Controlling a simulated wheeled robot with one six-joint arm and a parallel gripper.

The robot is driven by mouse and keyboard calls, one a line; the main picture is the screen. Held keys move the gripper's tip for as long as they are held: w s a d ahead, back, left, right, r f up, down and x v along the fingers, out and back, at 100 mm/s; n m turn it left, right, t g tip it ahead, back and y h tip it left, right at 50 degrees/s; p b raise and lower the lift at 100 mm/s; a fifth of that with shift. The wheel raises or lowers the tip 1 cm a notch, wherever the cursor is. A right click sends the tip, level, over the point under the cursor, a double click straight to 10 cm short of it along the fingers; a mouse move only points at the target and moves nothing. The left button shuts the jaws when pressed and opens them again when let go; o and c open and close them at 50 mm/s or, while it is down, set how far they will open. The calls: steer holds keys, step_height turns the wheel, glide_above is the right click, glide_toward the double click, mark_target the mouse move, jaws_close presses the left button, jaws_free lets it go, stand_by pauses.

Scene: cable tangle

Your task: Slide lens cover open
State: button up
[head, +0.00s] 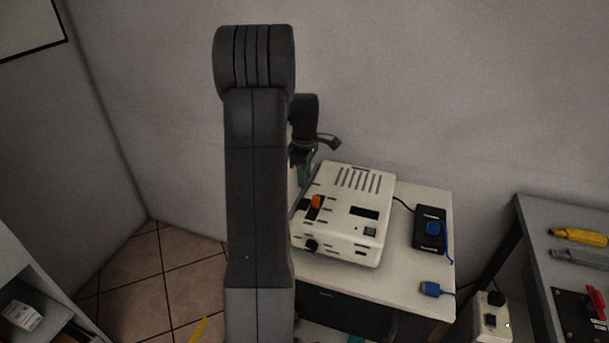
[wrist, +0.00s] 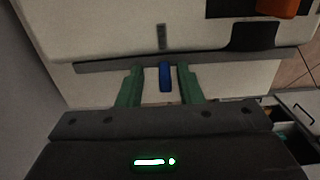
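A white box-shaped device (head: 345,215) with vent slots, an orange knob and a black knob stands on a table. In the wrist view its pale side (wrist: 225,80) carries a long dark grey rail (wrist: 225,57). A small blue tab (wrist: 165,77) sticks out from below the rail; it may be the lens cover's handle, but I cannot tell for sure. My gripper (wrist: 159,72) has its two green fingers open, one on each side of the blue tab, with gaps to both. In the head view my gripper (head: 303,176) is at the device's far left side, partly hidden by my arm.
The white table (head: 400,290) also holds a black box (head: 429,228) with a blue plug and another blue connector (head: 432,289) on cables. A grey bench (head: 550,235) with yellow and grey tools stands at right. A wall is close behind the device.

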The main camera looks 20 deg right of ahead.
step_height(320, 180, up, 14)
steer(key=shift+f, duration=0.2)
stand_by(0.4)
step_height(320, 180, down, 14)
steer(key=shift+f, duration=0.1)
steer(key=shift+s+a, duration=0.35)
steer(key=shift+s, duration=0.1)
steer(key=shift+r, duration=0.2)
